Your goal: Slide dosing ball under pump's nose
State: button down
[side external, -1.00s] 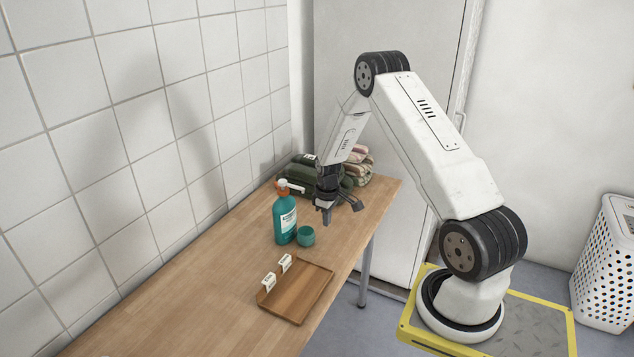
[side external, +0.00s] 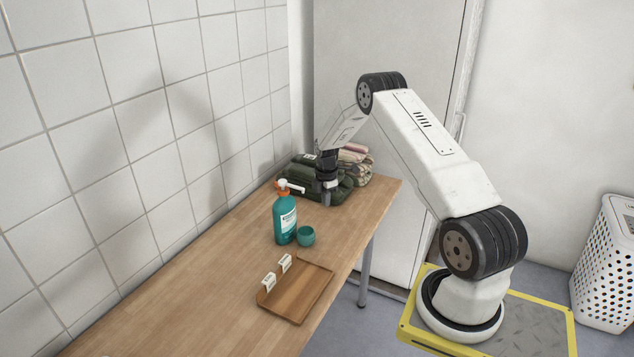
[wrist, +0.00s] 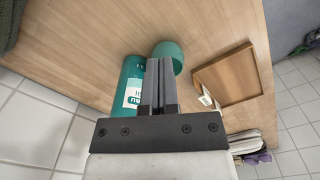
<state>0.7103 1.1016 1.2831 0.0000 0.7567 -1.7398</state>
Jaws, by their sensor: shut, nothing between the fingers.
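The teal pump bottle (side external: 285,219) stands upright on the wooden table, with an orange collar and a white nose (side external: 295,188) pointing right. The dosing ball (side external: 306,236), a small teal open-topped cup, sits on the table close by the bottle's right side; I cannot tell whether they touch. My gripper (side external: 326,201) is shut and empty, pointing down behind the bottle and ball, in front of the towels. In the wrist view my shut fingers (wrist: 160,62) partly cover the bottle (wrist: 131,85) and overlap the edge of the dosing ball (wrist: 172,52). The nose is not clear there.
Folded green and patterned towels (side external: 357,168) are stacked at the table's far end. A tiled wall (side external: 120,130) runs along the left. Table left of the bottle is clear.

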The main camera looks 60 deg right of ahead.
aim_at(312, 229)
jog(key=shift+w+d+r+n, duration=0.1)
jog(key=shift+w+d+n, duration=0.1)
jog(key=shift+d+n, duration=0.6)
jog(key=shift+a, duration=0.2)
notch_tip(312, 229, down, 10)
jog(key=shift+r, duration=0.1)
jog(key=shift+w+a, duration=0.15)
jog(key=shift+a, duration=0.2)
jog(key=shift+w+a, duration=0.3)
jog(key=shift+a, duration=0.5)
jog(key=shift+w+a, duration=0.3)
jog(key=shift+a, duration=0.45)
jog(key=shift+w+a, duration=0.3)
jog(key=shift+a, duration=0.6)
